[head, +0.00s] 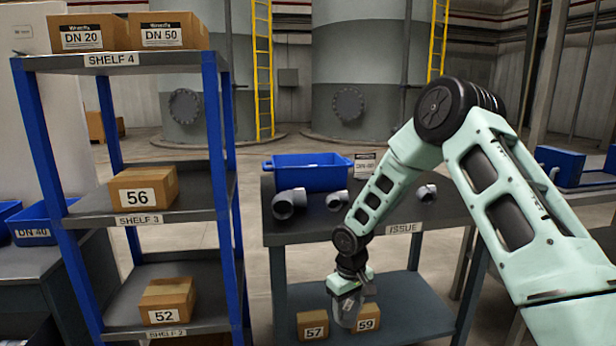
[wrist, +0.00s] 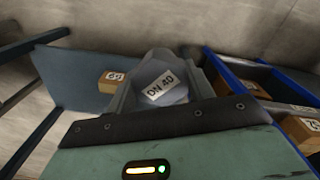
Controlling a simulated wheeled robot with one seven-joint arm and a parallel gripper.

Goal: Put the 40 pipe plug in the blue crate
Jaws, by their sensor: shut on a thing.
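My gripper (head: 345,298) hangs pointing down in front of the ISSUE table (head: 450,213). It is shut on a grey plug (wrist: 163,84), whose white label reads DN 40 in the wrist view; the fingers hide part of it. The blue crate (head: 310,176) stands open-topped on the table's rear left, above and beyond my gripper. The crate's inside bottom cannot be seen.
Grey pipe fittings (head: 288,203) lie on the table in front of the crate, with another (head: 427,193) right of my forearm. Boxes 57 (head: 312,325) and 59 (head: 367,318) sit on the lower shelf. A blue-posted rack (head: 215,150) stands left.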

